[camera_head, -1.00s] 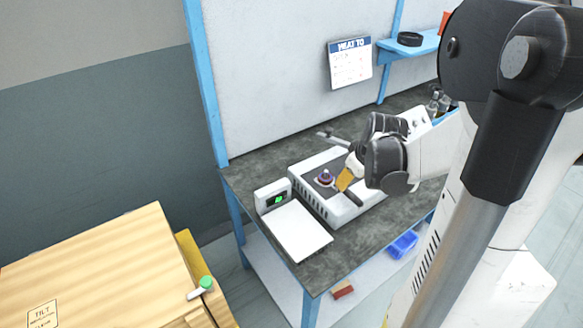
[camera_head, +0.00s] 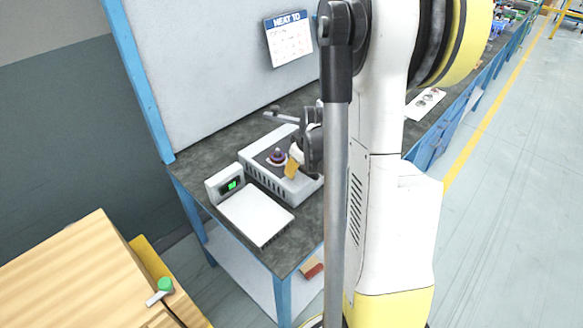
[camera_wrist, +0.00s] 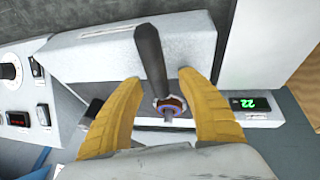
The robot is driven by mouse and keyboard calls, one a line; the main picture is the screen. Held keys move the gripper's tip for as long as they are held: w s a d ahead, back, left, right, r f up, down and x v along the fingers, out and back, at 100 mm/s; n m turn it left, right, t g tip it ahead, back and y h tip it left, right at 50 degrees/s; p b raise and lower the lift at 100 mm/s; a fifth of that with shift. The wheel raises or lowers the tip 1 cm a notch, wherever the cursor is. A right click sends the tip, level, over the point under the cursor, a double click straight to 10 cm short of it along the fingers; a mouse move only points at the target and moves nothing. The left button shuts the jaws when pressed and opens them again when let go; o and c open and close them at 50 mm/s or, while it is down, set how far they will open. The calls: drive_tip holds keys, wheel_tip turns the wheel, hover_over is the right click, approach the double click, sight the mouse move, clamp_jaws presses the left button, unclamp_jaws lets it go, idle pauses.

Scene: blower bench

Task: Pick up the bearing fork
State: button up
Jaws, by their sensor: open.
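A dark rod (camera_wrist: 150,55), which may be the bearing fork, ends at a small brown and purple ringed part (camera_wrist: 168,105). In the head view that ringed part (camera_head: 278,156) sits on the dark top of a white heater (camera_head: 262,178). The fork's shape is not clear. My gripper (camera_wrist: 165,85) is open, with its yellow fingers on either side of the rod and no visible grip on it. In the head view a yellow finger (camera_head: 291,170) shows just right of the ringed part; my arm hides much of the rest.
A white scale (camera_head: 256,216) with a green display stands left of the heater. A grey bar (camera_head: 284,116) sticks out behind it. A control panel with a knob (camera_wrist: 10,72) shows in the wrist view. A wooden crate (camera_head: 75,270) stands at the lower left.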

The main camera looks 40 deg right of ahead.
drive_tip(key=shift+c, duration=0.4)
clamp_jaws()
drive_tip(key=shift+r, duration=0.1)
drive_tip(key=shift+r+p, duration=0.5)
drive_tip(key=shift+r, duration=0.3)
wheel_tip(320, 180, up, 3)
drive_tip(key=shift+f+p, duration=0.1)
drive_tip(key=shift+p, duration=0.55)
drive_tip(key=d+r+p, duration=0.3)
drive_tip(key=d+r, duration=0.3)
drive_tip(key=d, duration=0.5)
drive_tip(key=shift+s+d+r, duration=0.2)
drive_tip(key=shift+d+r, duration=0.05)
drive_tip(key=shift+d, duration=0.1)
